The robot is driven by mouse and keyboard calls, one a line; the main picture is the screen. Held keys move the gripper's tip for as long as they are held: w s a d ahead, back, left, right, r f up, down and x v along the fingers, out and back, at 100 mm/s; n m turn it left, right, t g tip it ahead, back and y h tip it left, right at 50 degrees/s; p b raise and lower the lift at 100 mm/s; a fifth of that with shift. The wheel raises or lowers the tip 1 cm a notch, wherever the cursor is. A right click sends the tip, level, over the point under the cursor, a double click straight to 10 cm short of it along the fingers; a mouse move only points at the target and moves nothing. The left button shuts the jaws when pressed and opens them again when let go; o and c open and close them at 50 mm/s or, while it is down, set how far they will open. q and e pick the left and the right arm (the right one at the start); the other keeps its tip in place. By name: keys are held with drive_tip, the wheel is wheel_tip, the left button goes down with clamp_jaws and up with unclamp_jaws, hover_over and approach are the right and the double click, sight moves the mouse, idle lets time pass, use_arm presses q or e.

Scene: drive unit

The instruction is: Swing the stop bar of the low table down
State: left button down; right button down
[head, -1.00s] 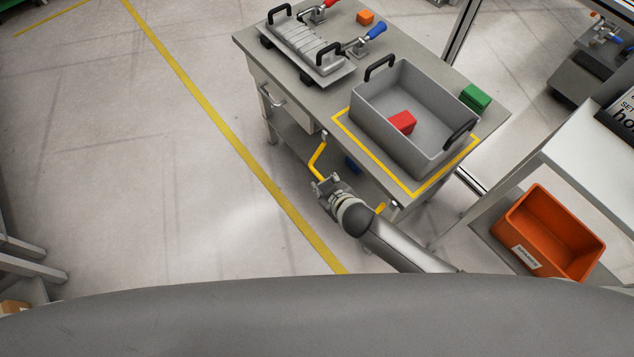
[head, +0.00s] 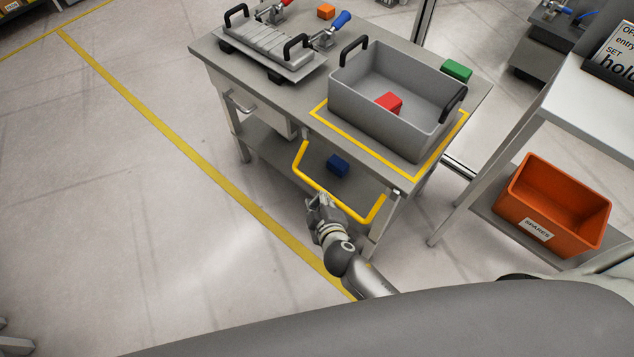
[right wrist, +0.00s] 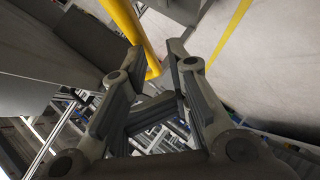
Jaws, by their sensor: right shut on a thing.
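The low table (head: 215,62) has a grey top and stands in the upper middle of the head view. Its yellow U-shaped stop bar (head: 298,160) juts out and down from the near edge, below the level of the top. My right gripper (head: 318,198) is at the long middle stretch of the bar. In the right wrist view the yellow bar (right wrist: 126,24) runs to the fingertips (right wrist: 156,58), which are shut on it; the contact is partly hidden. My left gripper is not in view.
A grey tote (head: 350,105) with a red block stands inside the yellow outline on the table. A blue block (head: 338,164) is on the lower shelf behind the bar. An orange bin (head: 515,195) sits on a rack at right.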

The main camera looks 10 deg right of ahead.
sight(333, 197)
drive_tip(key=shift+w+d+f+b, duration=0.6)
drive_tip(key=shift+d+f+b, duration=0.05)
drive_tip(key=shift+d+f, duration=0.25)
drive_tip(key=shift+w+d+f+b, duration=0.65)
drive_tip(key=shift+d+f, duration=0.1)
drive_tip(key=shift+f, duration=0.2)
drive_tip(key=shift+w+d+f+b, duration=0.6)
drive_tip(key=shift+d+f, duration=0.25)
drive_tip(key=shift+f, duration=0.05)
drive_tip(key=shift+s, duration=0.1)
drive_tip(key=v, duration=1.1)
drive_tip(key=shift+s+r, duration=0.3)
